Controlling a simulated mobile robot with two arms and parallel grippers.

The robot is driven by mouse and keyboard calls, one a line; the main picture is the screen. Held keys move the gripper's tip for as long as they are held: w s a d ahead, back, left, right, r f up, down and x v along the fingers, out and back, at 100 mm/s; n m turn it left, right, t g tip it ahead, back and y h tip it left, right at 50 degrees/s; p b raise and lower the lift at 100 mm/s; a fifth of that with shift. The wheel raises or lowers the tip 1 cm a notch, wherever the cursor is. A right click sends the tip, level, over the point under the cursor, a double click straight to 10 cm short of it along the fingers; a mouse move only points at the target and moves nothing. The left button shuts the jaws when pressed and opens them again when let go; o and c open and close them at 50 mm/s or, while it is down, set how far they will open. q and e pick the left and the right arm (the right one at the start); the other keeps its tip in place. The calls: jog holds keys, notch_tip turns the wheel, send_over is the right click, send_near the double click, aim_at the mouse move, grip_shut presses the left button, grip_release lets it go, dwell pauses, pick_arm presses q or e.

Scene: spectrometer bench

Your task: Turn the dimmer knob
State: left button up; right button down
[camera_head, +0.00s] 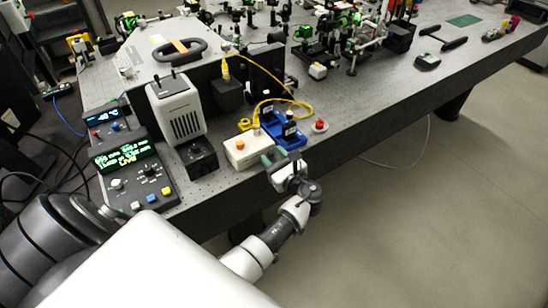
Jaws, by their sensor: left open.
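My left gripper (277,160) is open at the front edge of the bench. A console (127,175) with a green lit display also carries knobs and coloured buttons. My right gripper is not in view.
A white vented unit (176,108) stands behind the black box. A yellow cable (262,104) loops behind the blue tray. A red knob-like part (320,125) sits right of the tray. Optics crowd the back of the bench; floor (430,215) is clear at right.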

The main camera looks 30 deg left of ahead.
pick_arm(q)
grip_shut()
jog(key=m+p, duration=0.1)
jog(key=p, duration=0.1)
jog(key=m+p, duration=0.2)
jog(key=p, duration=0.1)
jog(key=shift+r+m, duration=0.3)
jog(key=shift+r, duration=0.05)
jog(key=shift+f+m+p, duration=0.1)
jog(key=shift+m+p, duration=0.2)
jog(key=shift+m, duration=0.1)
jog(key=shift+f+m, duration=0.2)
jog(key=shift+m, duration=0.2)
jog(key=shift+f, duration=0.1)
grip_release()
jog(key=shift+d, duration=0.15)
